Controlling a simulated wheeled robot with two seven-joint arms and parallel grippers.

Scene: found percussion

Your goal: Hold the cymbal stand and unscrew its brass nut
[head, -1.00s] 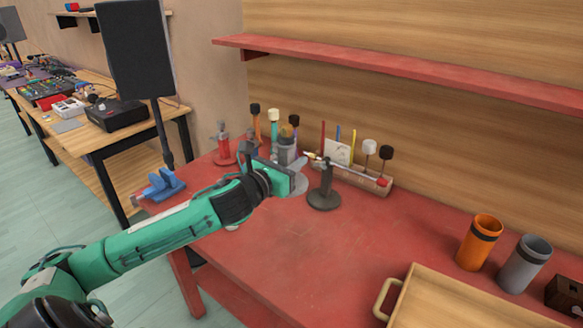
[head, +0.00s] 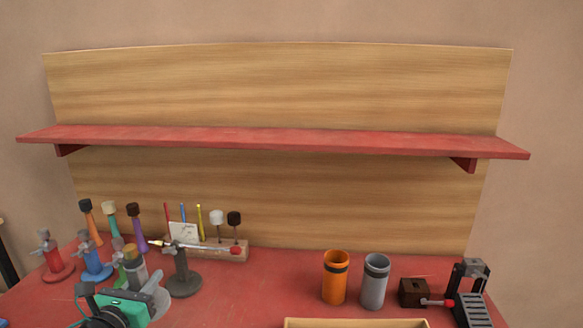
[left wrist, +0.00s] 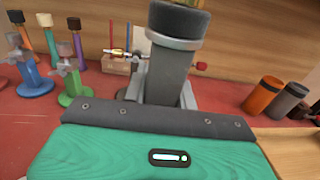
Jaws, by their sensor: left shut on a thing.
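The grey cymbal stand (head: 138,268) stands at the front left of the red table on a round grey base. Its brass nut (head: 131,250) shows at the top, above a dark collar. In the left wrist view the stand (left wrist: 171,75) rises upright right in front of the gripper, and only a sliver of the brass nut (left wrist: 185,2) shows at the top edge. My left gripper (head: 128,292), with a green body, is shut on the stand's post; its fingertips are mostly hidden. My right gripper is not in view.
Red (head: 50,258) and blue (head: 95,262) stands and several mallets stand left. A dark stand with a rod (head: 182,278) is close on the right. Orange (head: 335,278) and grey (head: 374,284) cups stand right, behind a wooden tray (head: 355,323). A red shelf (head: 270,140) spans above.

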